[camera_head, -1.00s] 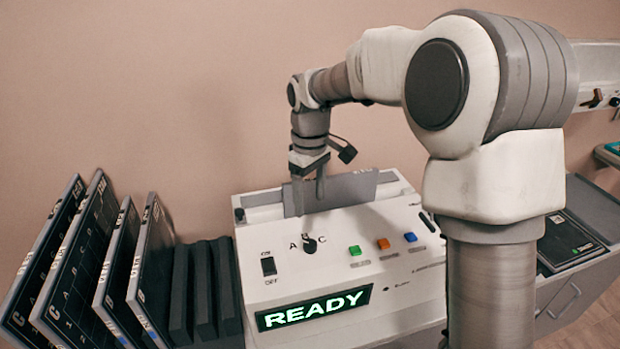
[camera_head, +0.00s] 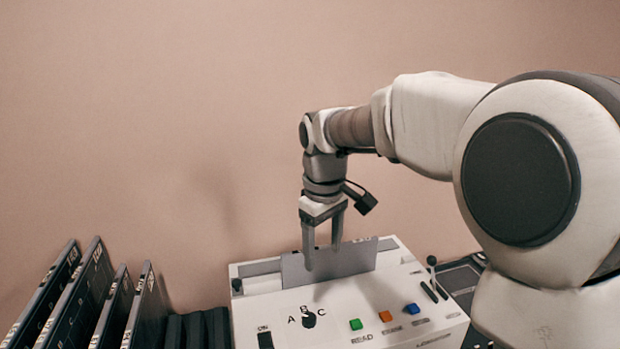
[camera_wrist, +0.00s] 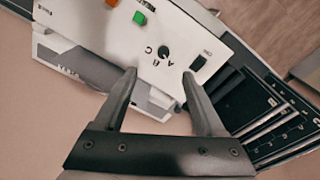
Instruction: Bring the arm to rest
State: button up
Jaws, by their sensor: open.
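My gripper (camera_head: 322,258) is open and empty. From the head view I cannot tell whether a fingertip touches the plate.
The box top carries a black A-B-C knob (camera_head: 309,319), green (camera_head: 356,324), orange (camera_head: 385,316) and blue (camera_head: 412,309) buttons, and a lever (camera_head: 432,261). Several dark panels (camera_head: 145,305) lean in a rack at left. The wall area above is clear.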

jog(key=s+d+m+t, duration=0.1)
jog(key=s+d+m, duration=0.2)
jog(key=s, duration=0.4)
jog(key=s+d+r+m+t, duration=0.1)
jog(key=s+d+m+t, duration=0.1)
jog(key=s+d, duration=0.2)
jog(key=s+d+m+t, duration=0.1)
jog(key=s+d+m, duration=0.2)
jog(key=s, duration=0.8)
jog(key=shift+d+r+m+t, duration=0.3)
jog(key=shift+d+r+t, duration=0.1)
jog(key=shift+d, duration=0.4)
jog(key=shift+s, duration=0.1)
